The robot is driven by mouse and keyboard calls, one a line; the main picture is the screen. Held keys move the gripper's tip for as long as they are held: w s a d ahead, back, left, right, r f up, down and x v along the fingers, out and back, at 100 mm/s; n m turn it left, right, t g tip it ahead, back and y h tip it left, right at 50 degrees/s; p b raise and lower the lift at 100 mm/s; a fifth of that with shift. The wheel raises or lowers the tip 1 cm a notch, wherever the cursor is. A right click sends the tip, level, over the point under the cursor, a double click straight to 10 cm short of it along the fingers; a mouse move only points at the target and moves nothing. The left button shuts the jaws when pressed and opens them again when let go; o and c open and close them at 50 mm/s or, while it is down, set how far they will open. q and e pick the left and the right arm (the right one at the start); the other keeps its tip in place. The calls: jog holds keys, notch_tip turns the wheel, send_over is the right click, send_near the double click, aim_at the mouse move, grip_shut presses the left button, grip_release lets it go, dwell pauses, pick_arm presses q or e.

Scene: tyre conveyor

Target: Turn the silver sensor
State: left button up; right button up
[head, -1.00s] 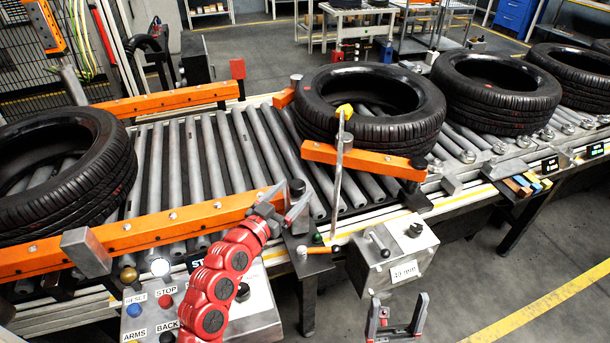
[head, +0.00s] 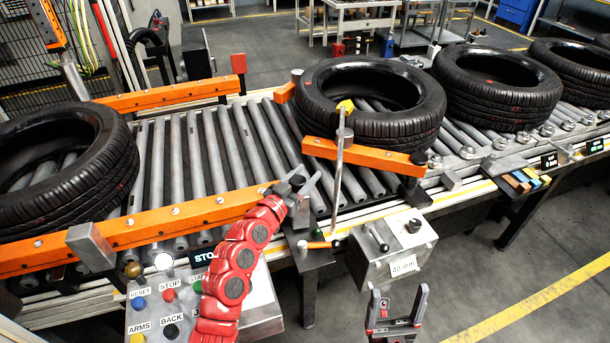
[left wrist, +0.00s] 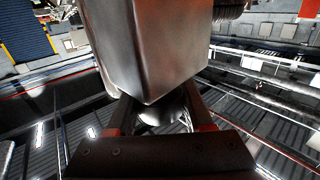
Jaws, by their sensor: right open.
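A silver box-shaped body, which I take for the sensor (left wrist: 150,50), fills the top middle of the left wrist view, very close. A shiny rounded part shows below it, between the fingers. In the head view I cannot pick the sensor out clearly at the gripper. My left gripper (head: 299,184), on the red arm, is at the conveyor's front edge, by the right end of the front orange rail. Its fingers look apart; contact with the silver body cannot be told. My right gripper (head: 399,297) is open and empty, low in front of the conveyor.
A control panel (head: 150,320) with labelled buttons lies under my left arm. A grey box (head: 385,262) with a 40 mm label and a pole (head: 340,170) with a yellow tip stand to the right. Tyres (head: 415,128) rest on the rollers. Floor at lower right is clear.

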pick_arm(q)
grip_shut()
jog(key=n+y+p, duration=0.1)
jog(key=p, duration=0.2)
jog(key=shift+a+r+t, duration=0.1)
jog(key=shift+r+t, duration=0.2)
jog(key=shift+t, duration=0.1)
jog(key=shift+f+y+p, duration=0.25)
jog(key=shift+y+p, duration=0.15)
jog(key=shift+w+a, duration=0.1)
jog(key=o, duration=0.7)
grip_release()
jog(key=shift+o, duration=0.2)
jog(key=b+v, duration=0.3)
jog(key=v, duration=0.9)
jog(key=shift+f+b, duration=0.2)
jog(key=shift+b, duration=0.15)
